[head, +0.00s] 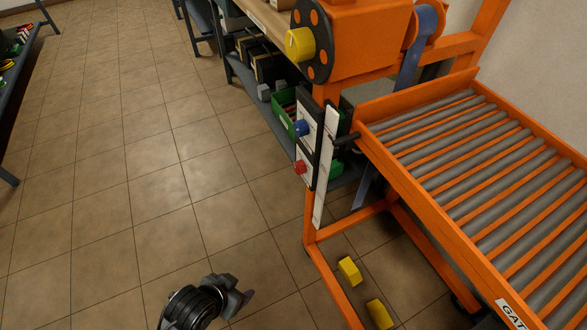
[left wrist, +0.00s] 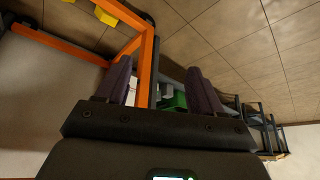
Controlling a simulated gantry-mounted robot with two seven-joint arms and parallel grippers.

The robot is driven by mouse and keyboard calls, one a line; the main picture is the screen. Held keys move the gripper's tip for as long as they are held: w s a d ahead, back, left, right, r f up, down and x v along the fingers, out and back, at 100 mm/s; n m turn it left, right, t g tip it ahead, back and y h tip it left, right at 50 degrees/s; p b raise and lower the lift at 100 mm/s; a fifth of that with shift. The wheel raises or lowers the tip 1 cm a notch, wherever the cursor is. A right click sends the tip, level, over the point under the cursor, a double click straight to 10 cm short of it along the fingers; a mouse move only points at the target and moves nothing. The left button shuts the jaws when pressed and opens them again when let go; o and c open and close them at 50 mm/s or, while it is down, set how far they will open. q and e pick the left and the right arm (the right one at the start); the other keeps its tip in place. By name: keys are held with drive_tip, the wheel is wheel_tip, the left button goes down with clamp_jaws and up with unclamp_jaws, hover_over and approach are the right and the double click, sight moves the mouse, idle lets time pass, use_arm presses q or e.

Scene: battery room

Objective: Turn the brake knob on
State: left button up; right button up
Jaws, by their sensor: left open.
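A blue knob (head: 300,128) and a red knob (head: 299,167) sit one above the other on white panels on the orange stand. A larger yellow knob (head: 299,45) sticks out from a black disc with orange spots higher up. I cannot read which one is the brake knob. My left gripper (head: 232,297) is low at the bottom of the head view, over the floor, well apart from the knobs. In the left wrist view its two dark fingers (left wrist: 158,72) stand apart with nothing between them. My right gripper is not in view.
An orange roller conveyor (head: 480,170) stands right of the panels, with a dark lever (head: 347,140) near its corner. Yellow blocks (head: 349,271) lie low by the orange frame. A shelf with a green bin (head: 285,108) stands behind. The tiled floor (head: 150,180) at left is clear.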

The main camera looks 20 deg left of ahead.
use_arm(q)
drive_tip(key=w+d+f+m+t+h, duration=0.3)
drive_tip(key=w+d+f+t, duration=0.15)
drive_tip(key=w, duration=0.25)
drive_tip(key=m+t+h+p, duration=0.3)
drive_tip(key=m+h+p, duration=0.3)
drive_tip(key=h+p, duration=0.45)
approach(296, 169)
drive_tip(key=shift+y, duration=0.95)
drive_tip(key=x, duration=0.2)
drive_tip(key=b+x, duration=0.1)
drive_tip(key=x, duration=0.2)
drive_tip(key=r+x, duration=0.1)
drive_tip(key=x, duration=0.1)
drive_tip(key=shift+s+d+b, duration=0.15)
drive_tip(key=shift+d+b, duration=0.15)
drive_tip(key=shift+d, duration=0.05)
drive_tip(key=shift+x, duration=0.85)
drive_tip(key=shift+r, duration=0.15)
drive_tip(key=shift+c, duration=0.3)
drive_tip(key=c, duration=1)
